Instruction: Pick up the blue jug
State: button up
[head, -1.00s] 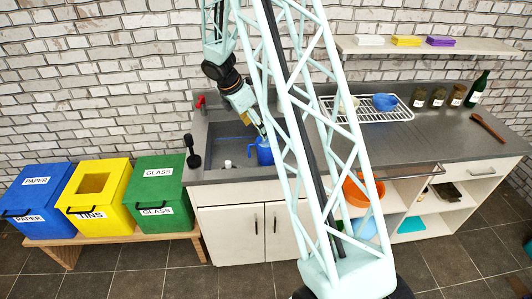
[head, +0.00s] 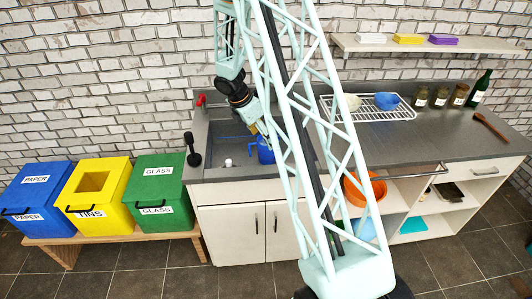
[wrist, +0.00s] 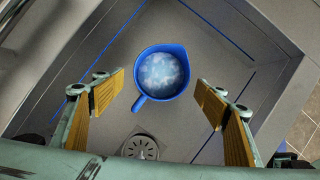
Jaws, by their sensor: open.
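The blue jug (head: 265,151) stands in the grey sink, partly hidden behind my arm's lattice in the head view. In the wrist view the blue jug (wrist: 162,72) is seen from above, with a cloudy blue-white inside, its handle pointing to the lower left and its spout at the upper right. My gripper (wrist: 158,103) is open, with a padded finger on each side. The jug lies between and beyond the fingertips, apart from both. In the head view my gripper (head: 266,133) is above the jug and largely hidden by my arm.
The sink (head: 226,131) has walls around the jug, and a drain (wrist: 140,147) lies near it. A red tap (head: 201,100) and a black-handled tool (head: 192,150) stand at the sink's left. A dish rack (head: 335,112) with bowls is to the right.

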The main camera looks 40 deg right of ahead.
jog(key=shift+d+f, duration=0.15)
jog(key=shift+f, duration=0.25)
jog(key=shift+b+x, duration=0.7)
jog(key=shift+x, duration=1.9)
jog(key=shift+s+d, duration=0.1)
jog(key=shift+d, duration=0.05)
jog(key=shift+c, duration=0.5)
jog(key=shift+r, duration=0.1)
jog(key=c, duration=1.3)
jog(key=shift+o, duration=0.2)
jog(key=shift+r, duration=0.1)
